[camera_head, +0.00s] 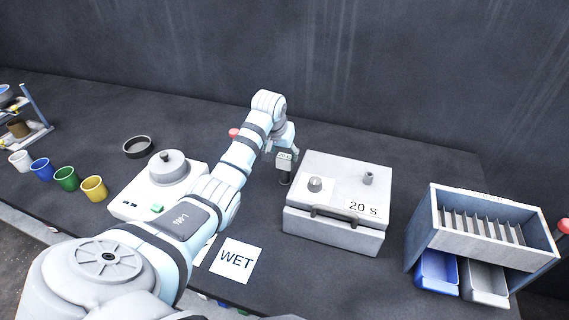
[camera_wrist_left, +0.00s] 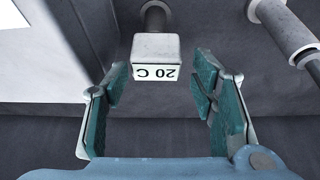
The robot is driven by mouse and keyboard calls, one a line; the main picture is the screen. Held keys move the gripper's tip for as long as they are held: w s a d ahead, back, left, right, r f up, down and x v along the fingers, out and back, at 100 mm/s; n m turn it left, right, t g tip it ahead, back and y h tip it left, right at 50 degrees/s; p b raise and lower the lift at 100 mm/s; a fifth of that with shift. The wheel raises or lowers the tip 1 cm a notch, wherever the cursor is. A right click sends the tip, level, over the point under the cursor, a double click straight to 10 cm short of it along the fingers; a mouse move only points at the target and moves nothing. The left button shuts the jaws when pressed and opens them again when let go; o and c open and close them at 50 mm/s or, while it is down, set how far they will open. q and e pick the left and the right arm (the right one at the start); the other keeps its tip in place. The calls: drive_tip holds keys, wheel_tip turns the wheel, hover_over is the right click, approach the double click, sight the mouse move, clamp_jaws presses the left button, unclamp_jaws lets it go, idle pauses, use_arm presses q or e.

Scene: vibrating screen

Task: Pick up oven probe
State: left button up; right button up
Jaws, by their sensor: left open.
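The oven probe (camera_head: 284,162) is a small pale block with a "20 C" display on top of a dark cylindrical stem. It stands left of the white oven-like box (camera_head: 330,232) marked "20 S". My left gripper (camera_head: 281,143) is just behind and above it. In the left wrist view the probe's "20 C" head (camera_wrist_left: 155,50) sits ahead of and roughly between the green pads of my open left gripper (camera_wrist_left: 160,88). The pads do not visibly grip it. My right gripper is not in view.
A white round-topped device (camera_head: 130,205), a dark ring dish (camera_head: 137,147) and several coloured cups (camera_head: 66,178) stand to the left. A "WET" card (camera_head: 235,261) lies in front. A slotted splitter box (camera_head: 440,222) with blue (camera_head: 437,273) and grey bins stands right.

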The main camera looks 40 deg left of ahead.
sight(285, 169)
use_arm(q)
drive_tip(key=x, duration=0.4)
drive_tip(key=b+x, duration=0.1)
drive_tip(key=x, duration=0.2)
drive_tip(key=shift+w+d, duration=0.1)
drive_tip(key=shift+d, duration=0.2)
drive_tip(key=shift+s+r, duration=0.2)
drive_tip(key=shift+c, duration=0.2)
drive_tip(key=c, duration=0.9)
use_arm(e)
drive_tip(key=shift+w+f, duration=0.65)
